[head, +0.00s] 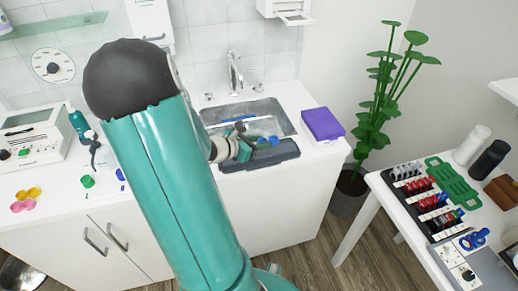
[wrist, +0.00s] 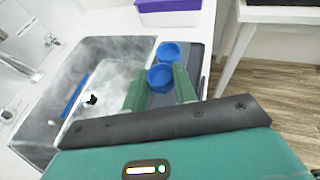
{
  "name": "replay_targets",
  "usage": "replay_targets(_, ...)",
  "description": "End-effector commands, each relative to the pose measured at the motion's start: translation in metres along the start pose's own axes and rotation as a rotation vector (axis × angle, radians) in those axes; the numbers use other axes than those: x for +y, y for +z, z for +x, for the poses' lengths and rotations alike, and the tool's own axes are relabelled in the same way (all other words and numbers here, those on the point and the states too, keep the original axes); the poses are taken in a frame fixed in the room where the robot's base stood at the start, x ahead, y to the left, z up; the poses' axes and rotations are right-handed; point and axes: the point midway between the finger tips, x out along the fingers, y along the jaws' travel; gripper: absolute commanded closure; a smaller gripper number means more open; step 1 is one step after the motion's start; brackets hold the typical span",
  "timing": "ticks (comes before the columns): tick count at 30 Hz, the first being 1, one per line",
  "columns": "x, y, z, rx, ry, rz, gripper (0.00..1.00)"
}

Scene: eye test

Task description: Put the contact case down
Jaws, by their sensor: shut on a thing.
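The contact case (head: 273,140) is blue with two round cups. In the wrist view the case (wrist: 168,50) shows between and just beyond the green fingers, one cup nearer than the other. My gripper (head: 250,146) is shut on it; its fingers also show in the wrist view (wrist: 159,86). The case is over or on a dark grey tray (head: 284,153) at the sink's front edge; the tray also shows in the wrist view (wrist: 195,57). I cannot tell whether the case touches the tray. The fingers hide part of the nearer cup.
The sink (head: 215,114) with a blue stick (wrist: 75,95) lies behind the tray. A purple-topped box (head: 322,124) stands right of it. Yellow (head: 28,194) and pink (head: 23,206) cases lie far left. A plant (head: 380,90) and crowded side table (head: 375,180) are right.

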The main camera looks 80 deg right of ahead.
Motion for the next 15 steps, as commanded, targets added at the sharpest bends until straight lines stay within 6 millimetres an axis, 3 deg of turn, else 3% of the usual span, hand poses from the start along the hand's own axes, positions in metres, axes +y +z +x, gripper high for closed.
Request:
replay_targets(7,0.000,-0.028,0.015,0.001,-0.001,-0.002,0.93)
replay_targets(15,0.000,-0.030,0.015,0.001,0.000,0.000,0.93)
